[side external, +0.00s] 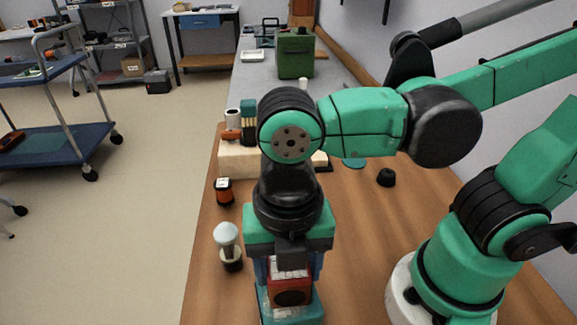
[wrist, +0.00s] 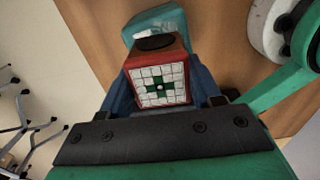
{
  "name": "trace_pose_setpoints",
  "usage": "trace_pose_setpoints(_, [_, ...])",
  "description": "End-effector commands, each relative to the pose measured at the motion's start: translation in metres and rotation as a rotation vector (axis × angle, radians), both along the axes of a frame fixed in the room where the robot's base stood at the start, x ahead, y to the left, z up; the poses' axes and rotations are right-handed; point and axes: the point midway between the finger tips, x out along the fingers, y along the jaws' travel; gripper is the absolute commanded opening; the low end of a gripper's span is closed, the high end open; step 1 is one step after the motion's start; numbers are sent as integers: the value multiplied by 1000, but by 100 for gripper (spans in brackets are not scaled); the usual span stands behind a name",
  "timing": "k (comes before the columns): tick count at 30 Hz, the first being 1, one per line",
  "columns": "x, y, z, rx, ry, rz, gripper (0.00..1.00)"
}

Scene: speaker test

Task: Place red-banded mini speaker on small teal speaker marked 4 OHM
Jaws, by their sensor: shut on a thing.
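The red-banded mini speaker (side external: 290,283) has a red body, a dark round cone on its front and a white-tiled top. In the wrist view, the top of the mini speaker (wrist: 158,85) shows a green cross. My gripper (side external: 289,268) points down, its blue fingers shut on both sides of it. The teal speaker (side external: 312,308) is directly below it at the bottom edge of the side view. The teal speaker (wrist: 145,27) also shows past the red front in the wrist view, with a pale patch. The mini speaker overlaps it; whether they touch I cannot tell. No marking is readable.
On the wooden table (side external: 370,225), a white-topped bulb-like item (side external: 226,235) and a small orange-black item (side external: 224,192) stand left of my gripper. A pale block (side external: 240,160) bearing several items stands behind. A black knob-like item (side external: 386,178) stands right. The table's left edge is close.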

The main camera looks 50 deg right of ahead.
Motion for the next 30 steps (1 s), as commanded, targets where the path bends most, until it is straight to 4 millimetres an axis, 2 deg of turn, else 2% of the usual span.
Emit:
trace_pose_setpoints(14, [0, 0, -9, 0, 0, 0, 1])
trace_pose_setpoints(15, [0, 0, -9, 0, 0, 0, 69])
trace_pose_setpoints(17, [0, 0, -8, 0, 0, 0, 86])
trace_pose_setpoints(18, [0, 0, -8, 0, 0, 0, 89])
trace_pose_setpoints(30, [0, 0, -3, 0, 0, 0, 89])
